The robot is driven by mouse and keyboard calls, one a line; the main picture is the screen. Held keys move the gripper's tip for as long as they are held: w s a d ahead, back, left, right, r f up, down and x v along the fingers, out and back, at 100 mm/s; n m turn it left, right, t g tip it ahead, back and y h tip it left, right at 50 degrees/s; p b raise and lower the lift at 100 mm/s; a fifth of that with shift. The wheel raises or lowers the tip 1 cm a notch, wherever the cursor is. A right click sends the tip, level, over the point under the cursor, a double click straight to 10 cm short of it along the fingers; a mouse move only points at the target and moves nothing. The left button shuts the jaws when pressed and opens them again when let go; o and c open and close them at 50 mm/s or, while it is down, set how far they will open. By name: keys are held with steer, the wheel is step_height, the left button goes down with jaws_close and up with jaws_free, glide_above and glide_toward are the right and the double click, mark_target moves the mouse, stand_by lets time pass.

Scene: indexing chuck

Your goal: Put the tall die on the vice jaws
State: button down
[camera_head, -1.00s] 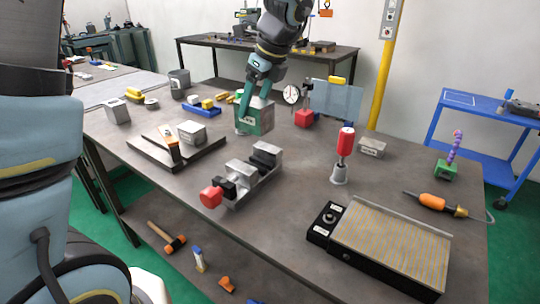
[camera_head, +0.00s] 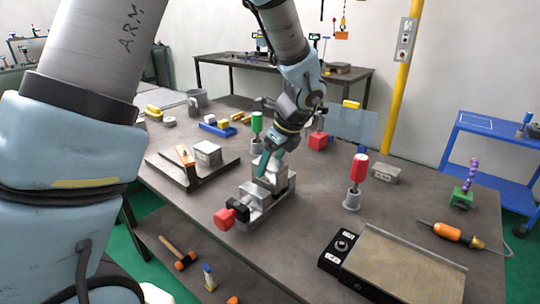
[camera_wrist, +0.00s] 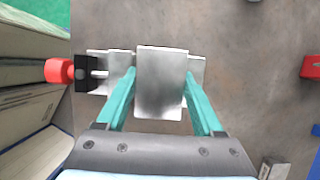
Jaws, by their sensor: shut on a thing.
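The tall die (camera_wrist: 162,80) is a plain grey metal block. It stands between the two teal fingers of my gripper (camera_wrist: 160,100) in the wrist view, and my gripper is shut on it. The vice (camera_head: 252,208) is grey with a red-ended handle (camera_head: 224,218). Its jaws (camera_wrist: 197,72) show to both sides of the die in the wrist view, so the die is over the vice. In the head view my gripper (camera_head: 266,164) points down at the vice and partly hides the die. I cannot tell whether the die touches the jaws.
A red-handled tool (camera_head: 360,168) stands right of the vice, and a green-handled one (camera_head: 257,122) behind it. A block on a dark plate (camera_head: 207,152) lies to the left. A ribbed plate (camera_head: 405,262) lies at front right. Bare table lies between the vice and that plate.

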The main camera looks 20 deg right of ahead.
steer(key=shift+f, duration=0.35)
jaws_free()
steer(key=shift+r, duration=0.1)
